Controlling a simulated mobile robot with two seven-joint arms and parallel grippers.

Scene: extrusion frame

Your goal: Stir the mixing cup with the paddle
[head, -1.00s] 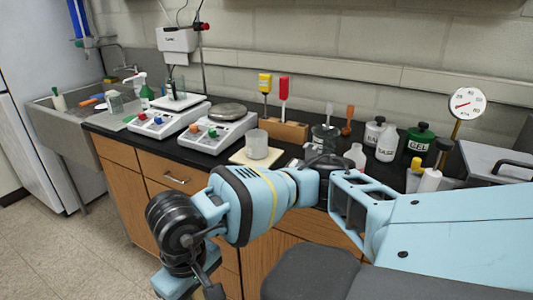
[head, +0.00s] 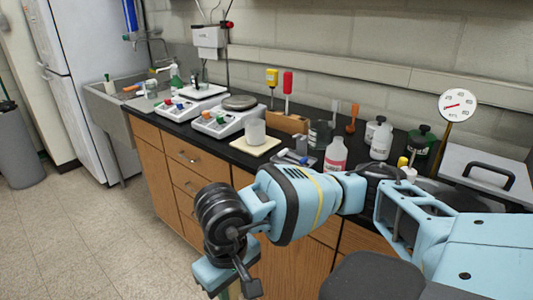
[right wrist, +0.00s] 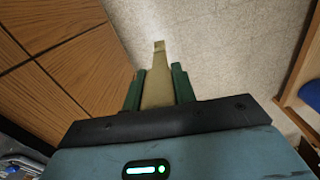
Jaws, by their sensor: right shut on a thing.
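My right gripper (right wrist: 158,85) is shut on a pale, tan flat paddle (right wrist: 157,62), seen in the right wrist view between two dark green fingers. The paddle points away from the gripper, over bare floor beside wooden cabinet fronts. In the head view, my right arm crosses in front of the cabinets and hangs its gripper low at the bottom edge, below counter height. A translucent whitish cup (head: 255,132), likely the mixing cup, stands upright on a cream square board (head: 243,146) on the black counter. The right gripper is well apart from it. My left gripper is not in view.
Two white hotplates (head: 222,122) stand left of the cup. A wooden rack (head: 288,122) with yellow and red tools is behind it. A pink-filled bottle (head: 336,155) and labelled containers (head: 381,141) stand to the right. The floor (head: 90,230) at left is clear.

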